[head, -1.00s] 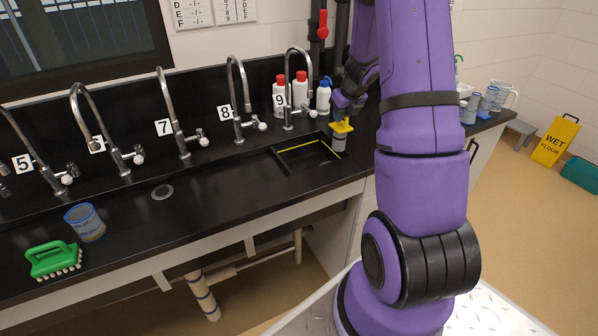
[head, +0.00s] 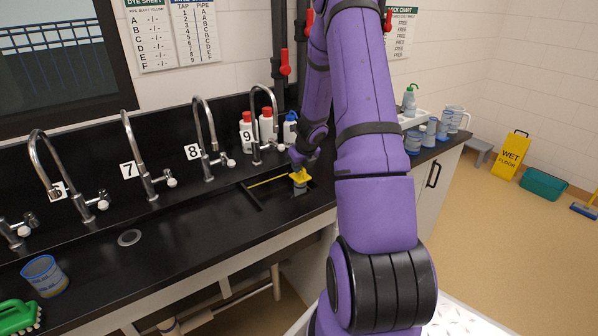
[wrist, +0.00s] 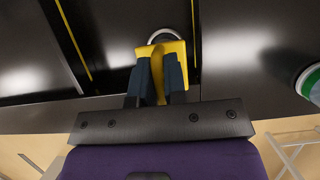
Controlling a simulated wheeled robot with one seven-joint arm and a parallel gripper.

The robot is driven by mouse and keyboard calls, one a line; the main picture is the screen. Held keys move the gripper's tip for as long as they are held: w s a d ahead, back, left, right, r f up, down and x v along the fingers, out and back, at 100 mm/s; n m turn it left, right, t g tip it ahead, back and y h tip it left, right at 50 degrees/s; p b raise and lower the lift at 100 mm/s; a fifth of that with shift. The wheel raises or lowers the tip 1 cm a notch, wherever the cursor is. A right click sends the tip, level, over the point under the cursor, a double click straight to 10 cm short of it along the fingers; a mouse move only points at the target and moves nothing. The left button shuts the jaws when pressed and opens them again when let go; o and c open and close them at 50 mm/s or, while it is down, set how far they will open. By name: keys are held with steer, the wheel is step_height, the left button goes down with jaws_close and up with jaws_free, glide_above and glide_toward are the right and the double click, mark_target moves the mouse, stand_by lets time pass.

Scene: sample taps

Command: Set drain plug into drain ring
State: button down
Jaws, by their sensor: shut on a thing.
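The drain plug (head: 300,178) has a yellow top and a grey cylindrical body. My gripper (head: 298,164) is shut on its yellow top and holds it upright at the right end of the recess in the black counter. In the wrist view, the dark fingers (wrist: 158,75) close on the yellow tab of the plug (wrist: 174,47). A pale grey arc shows just beyond the yellow plate; I cannot tell whether it is part of the plug or a ring below. A grey drain ring (head: 129,237) lies in the counter, well left of the plug, with nothing in it.
Numbered taps line the back of the counter, with tap 9 (head: 262,125) close to my arm. Several bottles (head: 266,125) stand behind it. A blue-rimmed beaker (head: 44,276) and a green brush (head: 18,316) are at the left. Beakers (head: 430,132) stand at the right end.

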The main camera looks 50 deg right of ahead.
steer(key=shift+f, duration=1)
steer(key=shift+f, duration=0.3)
steer(key=c, duration=1.2)
jaws_free()
steer(key=shift+o, duration=0.2)
steer(key=shift+r, duration=0.1)
